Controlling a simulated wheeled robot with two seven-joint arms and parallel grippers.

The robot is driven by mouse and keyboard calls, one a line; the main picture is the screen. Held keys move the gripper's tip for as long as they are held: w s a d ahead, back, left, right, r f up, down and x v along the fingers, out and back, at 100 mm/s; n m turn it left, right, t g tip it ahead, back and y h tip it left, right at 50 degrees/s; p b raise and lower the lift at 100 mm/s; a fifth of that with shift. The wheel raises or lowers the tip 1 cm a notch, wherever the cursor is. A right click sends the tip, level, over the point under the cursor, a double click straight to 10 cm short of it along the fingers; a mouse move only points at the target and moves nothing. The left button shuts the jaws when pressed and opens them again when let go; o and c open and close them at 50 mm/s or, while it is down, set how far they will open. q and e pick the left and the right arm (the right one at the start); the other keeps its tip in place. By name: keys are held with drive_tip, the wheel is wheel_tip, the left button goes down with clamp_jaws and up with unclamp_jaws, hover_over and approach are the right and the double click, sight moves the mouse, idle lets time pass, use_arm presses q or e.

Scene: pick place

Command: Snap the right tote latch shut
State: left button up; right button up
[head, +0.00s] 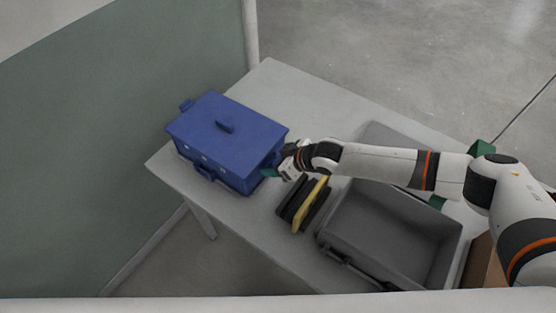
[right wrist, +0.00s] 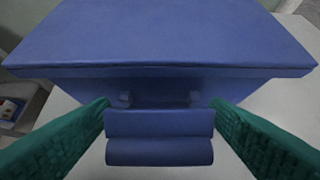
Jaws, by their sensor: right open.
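The blue tote (head: 215,150) stands on the grey table with its lid on and a handle on top. It fills the upper part of the right wrist view (right wrist: 165,40). The right latch (right wrist: 160,138) is a blue flap on the tote's side, hanging below the lid rim. My right gripper (head: 279,170) is at the tote's right side. Its green fingers stand open on either side of the latch in the right wrist view (right wrist: 165,135), and neither visibly touches it. In the head view the gripper hides most of this latch. My left gripper is not in view.
A grey open bin (head: 390,235) stands on the table (head: 290,95) right of the tote. Dark and yellow upright items (head: 306,205) stand between them. A grey-green partition (head: 110,130) is at the left. The table's back area is clear.

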drive_tip(key=shift+c, duration=0.2)
drive_tip(key=c, duration=0.9)
drive_tip(key=shift+w+a+r+g+h+p, duration=0.15)
drive_tip(key=shift+a+r+g+h+p, duration=0.25)
drive_tip(key=shift+p, duration=0.45)
drive_tip(key=shift+w+g+h+p, duration=0.15)
drive_tip(key=shift+g+h+p, duration=0.25)
drive_tip(key=shift+h, duration=0.3)
drive_tip(key=shift+f, duration=0.1)
drive_tip(key=o, duration=0.9)
drive_tip(key=shift+o, duration=0.2)
drive_tip(key=b+v, duration=0.1)
drive_tip(key=v, duration=1.1)
